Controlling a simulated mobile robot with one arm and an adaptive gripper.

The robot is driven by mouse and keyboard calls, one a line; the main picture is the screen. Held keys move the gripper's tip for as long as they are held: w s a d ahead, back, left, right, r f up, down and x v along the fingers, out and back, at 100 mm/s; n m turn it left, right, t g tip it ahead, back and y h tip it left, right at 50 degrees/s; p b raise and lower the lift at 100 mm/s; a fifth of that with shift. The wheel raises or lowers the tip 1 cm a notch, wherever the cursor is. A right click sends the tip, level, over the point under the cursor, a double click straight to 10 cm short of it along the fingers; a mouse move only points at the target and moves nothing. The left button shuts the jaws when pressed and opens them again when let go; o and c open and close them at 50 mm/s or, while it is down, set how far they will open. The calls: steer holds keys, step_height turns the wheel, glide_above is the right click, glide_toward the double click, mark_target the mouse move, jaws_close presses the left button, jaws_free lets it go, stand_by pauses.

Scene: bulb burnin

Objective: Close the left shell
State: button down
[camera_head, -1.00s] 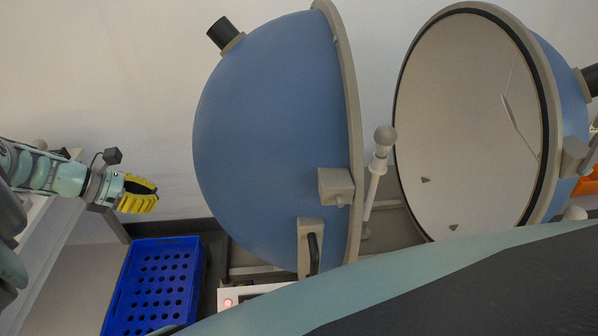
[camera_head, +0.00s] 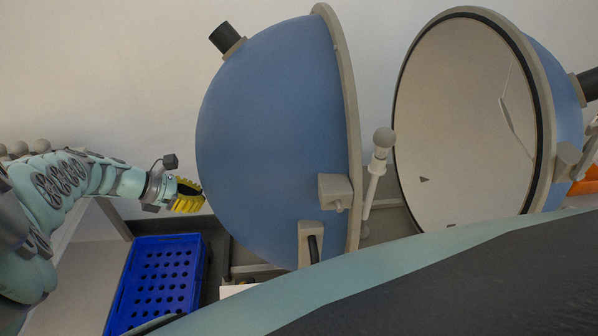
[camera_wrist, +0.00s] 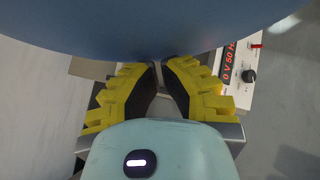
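The left shell (camera_head: 270,140) is a large blue hemisphere with a beige rim, a black stub at its upper left and a dark handle (camera_head: 314,246) low on its front. It stands apart from the right shell (camera_head: 470,115), whose pale inner face shows. A white post with a bulb-like ball (camera_head: 383,140) stands between them. My gripper (camera_head: 200,194), with yellow ribbed fingers, is at the left shell's lower left side, close to it; contact cannot be told. In the wrist view my gripper (camera_wrist: 158,65) is empty, its fingertips close together with a narrow gap, and the blue shell (camera_wrist: 150,25) fills the top.
A blue perforated crate (camera_head: 160,275) stands below my gripper. A white power unit with a red display (camera_wrist: 240,70) and black knob shows at right in the wrist view. My own body covers the lower right of the head view. An orange thing (camera_head: 585,182) lies at the far right.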

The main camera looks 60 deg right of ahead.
mark_target(206, 187)
steer(key=shift+s+d, duration=0.1)
steer(key=s+d+p, duration=0.3)
steer(key=s+d, duration=0.7)
steer(key=s, duration=0.2)
steer(key=shift+s+d, duration=0.35)
steer(key=shift+s, duration=0.05)
steer(key=v, duration=0.4)
steer(key=a+f+p+v, duration=0.1)
steer(key=v, duration=0.3)
steer(key=w+f+v, duration=0.1)
steer(key=v, duration=0.4)
steer(key=shift+w+a+f, duration=0.1)
steer(key=shift+w+a, duration=0.05)
steer(key=shift+a, duration=0.2)
